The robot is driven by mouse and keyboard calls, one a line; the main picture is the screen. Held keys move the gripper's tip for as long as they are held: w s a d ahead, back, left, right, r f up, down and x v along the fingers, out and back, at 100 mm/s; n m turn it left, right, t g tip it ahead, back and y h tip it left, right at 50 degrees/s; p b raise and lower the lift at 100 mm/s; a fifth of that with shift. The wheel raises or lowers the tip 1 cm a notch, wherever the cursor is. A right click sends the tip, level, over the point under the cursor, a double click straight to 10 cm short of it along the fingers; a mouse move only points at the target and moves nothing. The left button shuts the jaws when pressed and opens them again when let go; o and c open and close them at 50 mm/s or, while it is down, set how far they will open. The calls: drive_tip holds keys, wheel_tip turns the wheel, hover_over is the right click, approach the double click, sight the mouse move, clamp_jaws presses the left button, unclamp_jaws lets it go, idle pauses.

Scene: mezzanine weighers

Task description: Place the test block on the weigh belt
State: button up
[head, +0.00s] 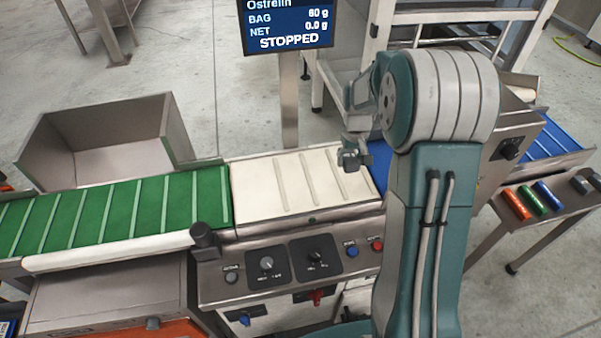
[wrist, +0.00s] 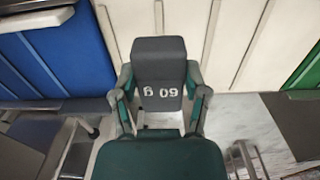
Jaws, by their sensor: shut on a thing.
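The test block (wrist: 158,75) is dark grey with "60 g" upside down on its face in the wrist view. My gripper (wrist: 158,92) is shut on it, one finger at each side. In the head view my gripper (head: 354,156) hangs over the right end of the weigh belt (head: 255,190), near the blue belt. The weigh belt is off-white with raised cross ribs; it also shows behind the block in the wrist view (wrist: 240,35). I cannot tell whether the block touches the belt.
A green ribbed belt (head: 120,215) adjoins at left, a blue belt (head: 550,145) at right. A display (head: 288,25) reads "STOPPED", net 0.0 g. A control panel (head: 290,268) with knobs fronts the belt. A steel bin (head: 110,140) stands behind. Coloured cylinders (head: 532,200) lie at right.

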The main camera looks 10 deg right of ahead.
drive_tip(key=w+a+f, duration=0.4)
drive_tip(key=w+a, duration=0.1)
drive_tip(key=a, duration=0.2)
hover_over(302, 181)
wheel_tip(302, 181, down, 6)
drive_tip(key=shift+d+r, duration=0.1)
drive_tip(key=shift+r, duration=0.1)
drive_tip(key=shift+f, duration=1.6)
drive_tip(key=o, duration=1.1)
drive_tip(key=shift+f, duration=0.1)
drive_tip(key=shift+o, duration=0.2)
